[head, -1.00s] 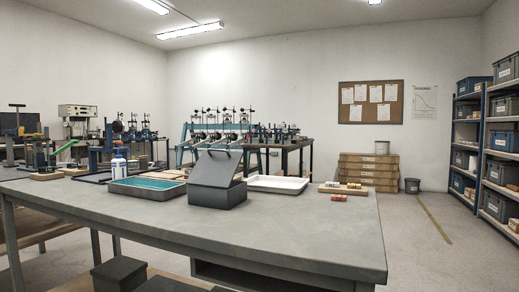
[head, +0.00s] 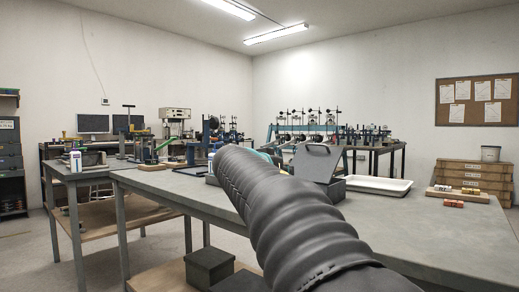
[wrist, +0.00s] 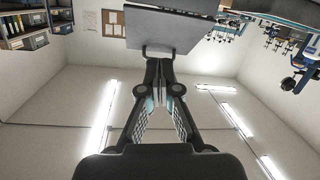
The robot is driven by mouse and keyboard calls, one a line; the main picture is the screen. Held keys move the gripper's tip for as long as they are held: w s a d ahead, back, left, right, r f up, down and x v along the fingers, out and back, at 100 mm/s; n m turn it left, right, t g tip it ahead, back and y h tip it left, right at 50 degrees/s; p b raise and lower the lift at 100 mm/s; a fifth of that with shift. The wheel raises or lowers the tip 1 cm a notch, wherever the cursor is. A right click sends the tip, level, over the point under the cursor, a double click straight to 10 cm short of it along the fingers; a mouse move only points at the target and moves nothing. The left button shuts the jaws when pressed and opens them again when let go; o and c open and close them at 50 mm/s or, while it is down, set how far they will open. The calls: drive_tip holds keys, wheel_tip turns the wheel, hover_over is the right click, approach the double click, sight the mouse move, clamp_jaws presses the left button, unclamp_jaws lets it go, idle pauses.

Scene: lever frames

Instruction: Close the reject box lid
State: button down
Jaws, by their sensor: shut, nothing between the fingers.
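The reject box (head: 334,187) is dark grey and stands on the grey workbench. Its lid (head: 317,162) is open, tilted up, with a handle at its upper edge. My arm's dark sleeve covers the box's left part in the head view and hides my gripper there. In the wrist view my gripper (wrist: 158,66) is shut and empty, its fingertips together. The lid (wrist: 170,32) shows as a grey plate just beyond the fingertips, with its dark handle (wrist: 158,50) close to them. I cannot tell whether they touch.
A white tray (head: 379,186) lies right of the box. A wooden board with small blocks (head: 457,194) is farther right. A white bottle (head: 75,161) stands on the left table. The bench's right front is clear.

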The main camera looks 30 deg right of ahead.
drive_tip(key=w+d+r+m+h, duration=0.3)
drive_tip(key=w+d+r+h, duration=0.1)
drive_tip(key=w+r, duration=0.25)
drive_tip(key=p, duration=0.4)
hover_over(311, 159)
drive_tip(key=s+a, duration=0.3)
drive_tip(key=shift+w+r, duration=0.25)
drive_tip(key=shift+r, duration=0.1)
drive_tip(key=shift+w+d+f, duration=0.2)
drive_tip(key=shift+d+f, duration=0.2)
drive_tip(key=shift+d, duration=0.05)
